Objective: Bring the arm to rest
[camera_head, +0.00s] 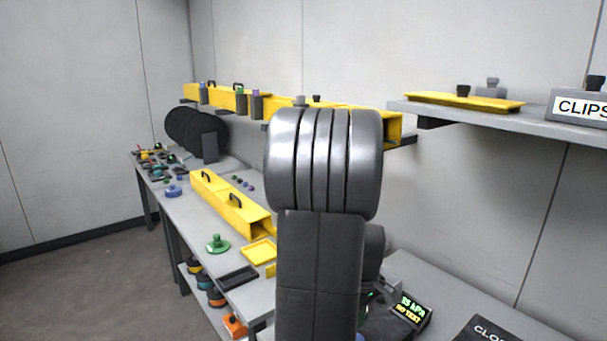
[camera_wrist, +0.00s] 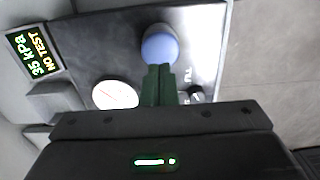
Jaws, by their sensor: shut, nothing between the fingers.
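My gripper (camera_wrist: 158,84) shows in the wrist view with its two dark fingers closed together and empty. The fingertips lie just below a round blue knob (camera_wrist: 160,46) in the picture; I cannot tell whether they touch it. In the head view my own grey arm stands upright in the middle and hides my gripper and much of the bench behind it.
A panel with a white gauge (camera_wrist: 115,95) and a display (camera_wrist: 33,53) reading 35 kPa NO TEST is close to my gripper. A long bench (camera_head: 203,228) holds yellow trough pieces (camera_head: 222,203). A shelf (camera_head: 500,114) hangs at right. The floor at left is clear.

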